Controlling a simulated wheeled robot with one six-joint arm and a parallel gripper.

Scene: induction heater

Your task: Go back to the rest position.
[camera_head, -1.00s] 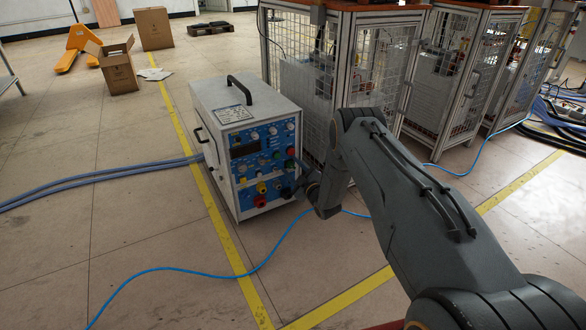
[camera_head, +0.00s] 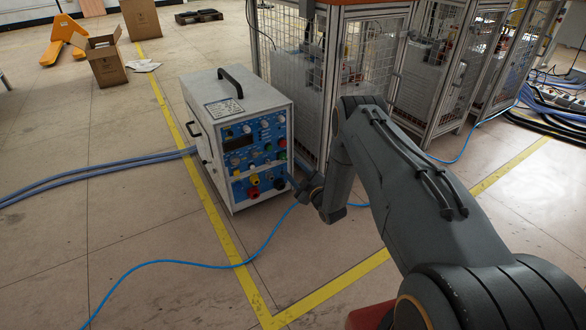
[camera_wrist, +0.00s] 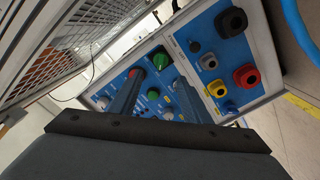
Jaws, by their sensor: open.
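The induction heater (camera_head: 238,138) is a white box with a black top handle and a blue front panel with knobs and coloured sockets. It stands on the floor left of my arm. My gripper (camera_head: 296,184) is close in front of the panel's right side in the head view, small and partly hidden by my wrist. In the wrist view, my gripper's two fingers (camera_wrist: 155,88) are spread apart with nothing between them, pointing at the panel. Beyond them are a green knob (camera_wrist: 161,61), a red button, and red, yellow, grey and black sockets.
Caged cabinets (camera_head: 350,80) stand right behind the heater. A blue cable (camera_head: 200,265) runs across the floor, and grey hoses (camera_head: 95,172) leave the heater's left side. Cardboard boxes (camera_head: 106,62) and a yellow pallet jack (camera_head: 62,42) are far left. The left floor is mostly clear.

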